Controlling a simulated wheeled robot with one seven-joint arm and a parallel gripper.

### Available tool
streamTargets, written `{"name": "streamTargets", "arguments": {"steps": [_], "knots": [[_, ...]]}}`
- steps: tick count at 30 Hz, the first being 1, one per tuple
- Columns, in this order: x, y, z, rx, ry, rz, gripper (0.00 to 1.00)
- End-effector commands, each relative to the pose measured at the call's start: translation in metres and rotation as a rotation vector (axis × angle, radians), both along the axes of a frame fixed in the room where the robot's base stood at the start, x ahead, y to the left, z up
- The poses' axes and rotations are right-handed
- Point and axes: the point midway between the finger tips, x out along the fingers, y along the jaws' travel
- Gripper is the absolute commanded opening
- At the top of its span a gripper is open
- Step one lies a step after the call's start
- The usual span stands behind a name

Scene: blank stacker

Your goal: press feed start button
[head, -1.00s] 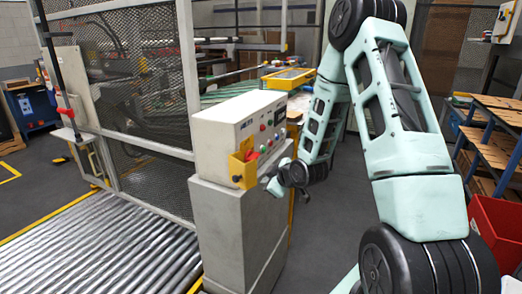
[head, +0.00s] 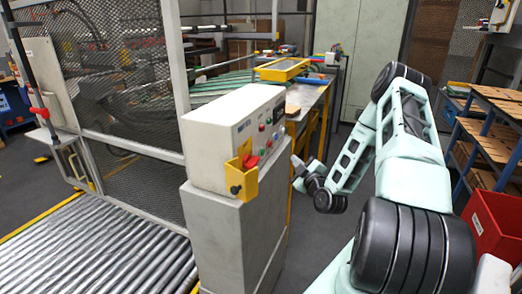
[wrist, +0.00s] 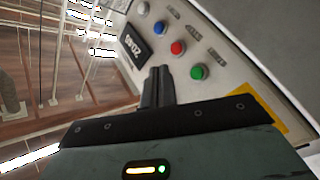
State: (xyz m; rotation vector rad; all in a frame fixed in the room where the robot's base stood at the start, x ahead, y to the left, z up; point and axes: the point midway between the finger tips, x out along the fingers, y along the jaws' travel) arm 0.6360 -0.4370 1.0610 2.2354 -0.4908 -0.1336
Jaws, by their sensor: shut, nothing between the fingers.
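The control box (head: 215,140) stands on a grey pedestal. Its sloped panel carries several buttons, and the wrist view shows a green button (wrist: 199,72), a red button (wrist: 178,47), a blue button (wrist: 159,28) and a pale button (wrist: 143,8). The labels beside them are too small to read, so I cannot tell which is feed start. My gripper (wrist: 157,88) is shut and empty, its fingertips over the panel's lower side in the picture, left of the green button. In the head view my gripper (head: 297,168) is just right of the box, apart from it.
A yellow bracket with a red emergency knob (head: 250,161) projects from the box's front. A roller conveyor (head: 100,250) and mesh fence (head: 120,90) are at left. A yellow tray (head: 284,69) lies behind; a red bin (head: 495,225) stands at right.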

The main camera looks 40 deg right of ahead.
Motion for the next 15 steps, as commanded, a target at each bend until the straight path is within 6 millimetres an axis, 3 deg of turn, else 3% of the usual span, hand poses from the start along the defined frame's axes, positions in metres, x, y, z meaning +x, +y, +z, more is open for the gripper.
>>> {"name": "streamTargets", "arguments": {"steps": [15], "knots": [[0.0076, 0.0028, 0.0009, -0.001, -0.006, -0.001, 0.00]]}}
